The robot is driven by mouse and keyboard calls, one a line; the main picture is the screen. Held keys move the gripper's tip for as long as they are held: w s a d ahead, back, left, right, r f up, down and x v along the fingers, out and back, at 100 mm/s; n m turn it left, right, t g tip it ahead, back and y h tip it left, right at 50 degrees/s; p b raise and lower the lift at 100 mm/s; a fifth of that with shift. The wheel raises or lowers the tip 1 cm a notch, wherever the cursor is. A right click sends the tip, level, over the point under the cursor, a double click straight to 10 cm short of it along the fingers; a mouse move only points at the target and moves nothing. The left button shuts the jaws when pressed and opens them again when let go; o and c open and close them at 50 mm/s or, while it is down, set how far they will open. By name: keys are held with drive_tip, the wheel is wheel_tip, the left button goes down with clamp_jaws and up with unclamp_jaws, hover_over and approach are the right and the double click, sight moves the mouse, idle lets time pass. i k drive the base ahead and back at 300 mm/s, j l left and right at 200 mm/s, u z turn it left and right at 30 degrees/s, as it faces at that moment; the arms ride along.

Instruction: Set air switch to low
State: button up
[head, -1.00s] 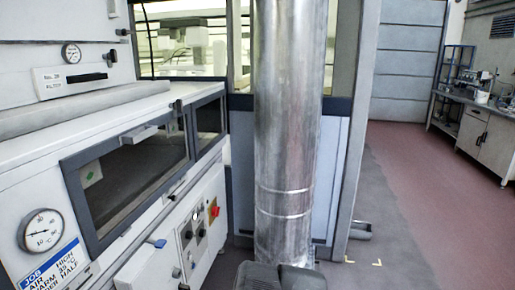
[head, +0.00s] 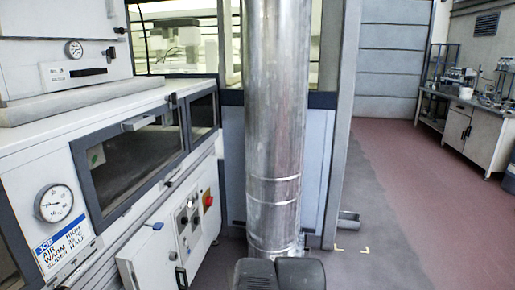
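The white curing tunnel (head: 40,140) fills the left side of the head view. Its front panel (head: 192,235) carries small dark knobs (head: 183,220) and a red switch or button (head: 207,200). Which knob is the air switch, and how it is set, is too small to tell. A job card (head: 66,246) under a round gauge (head: 54,203) reads air high, warm 35 °C, slider half.
A shiny metal column (head: 275,130) stands in the middle, just right of the tunnel. A windowed door (head: 140,160) and a blue handle (head: 157,226) are on the tunnel front. A workbench (head: 476,133) stands far right. Open floor (head: 410,200) lies between.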

sight(185, 220)
drive_tip(key=i+z, duration=0.1)
drive_tip(key=i, duration=0.35)
drive_tip(key=i+j+z, duration=0.1)
drive_tip(key=i, duration=0.35)
drive_tip(key=j, duration=0.1)
